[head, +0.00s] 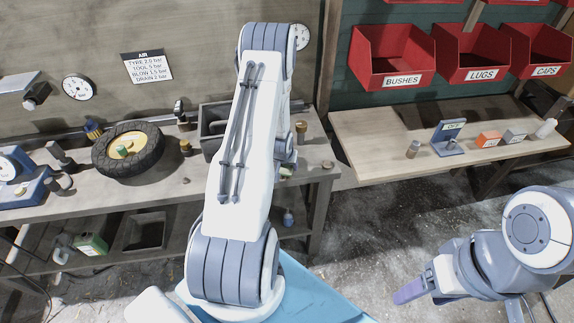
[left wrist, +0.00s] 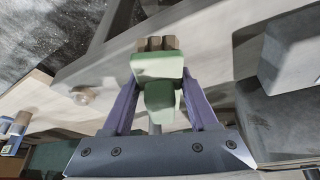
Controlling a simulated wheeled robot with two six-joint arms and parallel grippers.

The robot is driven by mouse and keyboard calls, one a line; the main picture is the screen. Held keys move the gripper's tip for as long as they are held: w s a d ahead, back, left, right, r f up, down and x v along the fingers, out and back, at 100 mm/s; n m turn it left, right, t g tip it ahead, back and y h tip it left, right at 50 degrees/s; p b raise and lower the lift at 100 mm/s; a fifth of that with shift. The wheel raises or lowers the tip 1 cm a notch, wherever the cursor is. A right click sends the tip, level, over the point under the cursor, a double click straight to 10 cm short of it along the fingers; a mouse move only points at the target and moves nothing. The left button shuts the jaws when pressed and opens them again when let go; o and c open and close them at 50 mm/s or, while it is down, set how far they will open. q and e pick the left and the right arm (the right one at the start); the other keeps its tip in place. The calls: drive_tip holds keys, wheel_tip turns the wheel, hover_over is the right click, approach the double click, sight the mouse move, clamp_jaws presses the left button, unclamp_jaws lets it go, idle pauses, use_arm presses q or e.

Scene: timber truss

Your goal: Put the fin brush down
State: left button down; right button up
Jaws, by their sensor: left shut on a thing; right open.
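The fin brush (left wrist: 158,98) shows in the left wrist view, with a pale green body and brown bristle blocks at its far end. My left gripper (left wrist: 160,75) is shut on it, with a purple finger on each side. In the head view my left arm reaches over the workbench (head: 318,180) and hides most of that gripper. A small green bit shows beside the arm there; I cannot tell whether it is the brush. Whether the brush touches the bench is unclear. My right gripper (head: 411,291) is open, low at the right, over the floor.
A tyre (head: 128,149) lies on the workbench to the left. A grey bin (head: 213,118) stands behind my left arm, and a small brown jar (head: 301,127) is right of it. A wooden shelf (head: 375,130) with several small items is at right, below red bins (head: 392,55).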

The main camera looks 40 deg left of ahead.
use_arm(q)
drive_tip(key=shift+f, duration=0.1)
drive_tip(key=shift+c, duration=0.9)
unclamp_jaws()
drive_tip(key=shift+r, duration=0.25)
drive_tip(key=v, duration=1.2)
drive_tip(key=shift+b, duration=0.3)
